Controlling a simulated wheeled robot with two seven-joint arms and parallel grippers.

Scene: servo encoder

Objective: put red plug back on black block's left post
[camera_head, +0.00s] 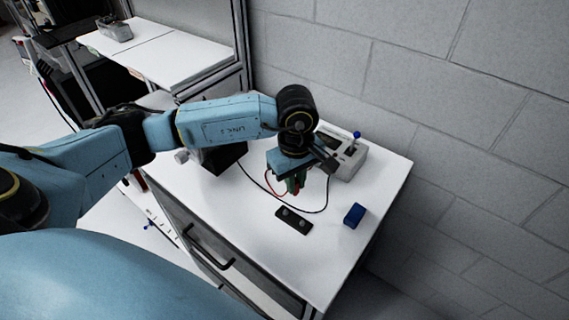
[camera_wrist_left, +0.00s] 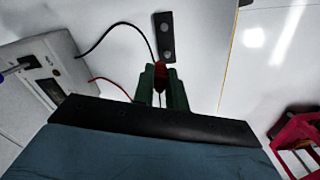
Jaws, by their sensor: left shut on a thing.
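My left gripper (camera_head: 293,187) points down above the white table, with green fingers that also show in the left wrist view (camera_wrist_left: 161,92). It is shut on the red plug (camera_wrist_left: 161,73), which sits between the fingertips; only a bit of red (camera_head: 294,189) shows in the head view. A thin red wire loops near it. The black block (camera_head: 294,220) lies flat on the table, in front of the gripper in the head view, with two small round grey posts on top. In the wrist view the block (camera_wrist_left: 164,37) is just beyond the plug, and both posts are bare. My right gripper is out of view.
A grey device (camera_head: 347,158) with a blue-knobbed lever stands at the back against the wall. A blue block (camera_head: 354,215) lies near the right edge. A black box (camera_head: 222,155) stands at the left. A black cable (camera_wrist_left: 112,33) curves across the table.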

